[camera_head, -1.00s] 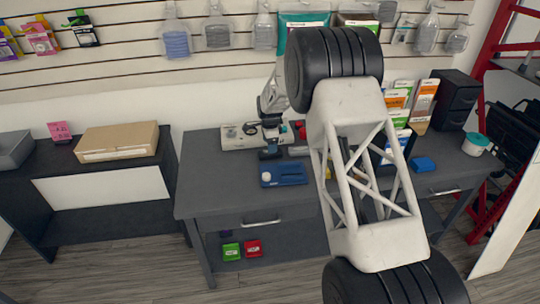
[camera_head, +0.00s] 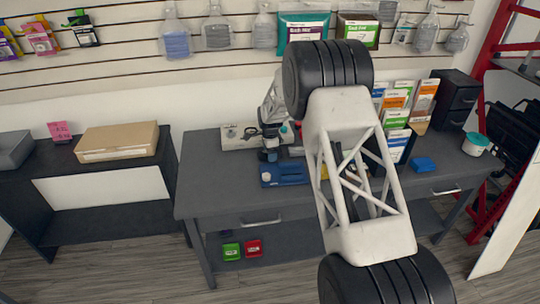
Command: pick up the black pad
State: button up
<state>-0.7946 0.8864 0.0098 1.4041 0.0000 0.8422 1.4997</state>
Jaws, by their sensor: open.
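My gripper (camera_head: 268,155) is small in view, pointing down over the left part of the grey desk (camera_head: 215,185), at the blue tray-like item (camera_head: 291,172). It is open, with nothing clearly seen between its fingers. I cannot tell whether it touches the blue item. I cannot make out the black pad for certain; my gripper and my white lattice arm link hide part of the desk top.
The desk's left front is clear.

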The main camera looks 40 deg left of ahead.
jog(key=shift+f, duration=0.25)
dwell(0.3)
jog(key=c, duration=1)
jog(key=shift+r, duration=0.1)
jog(key=shift+c, duration=0.2)
jog(key=shift+r, duration=4.9)
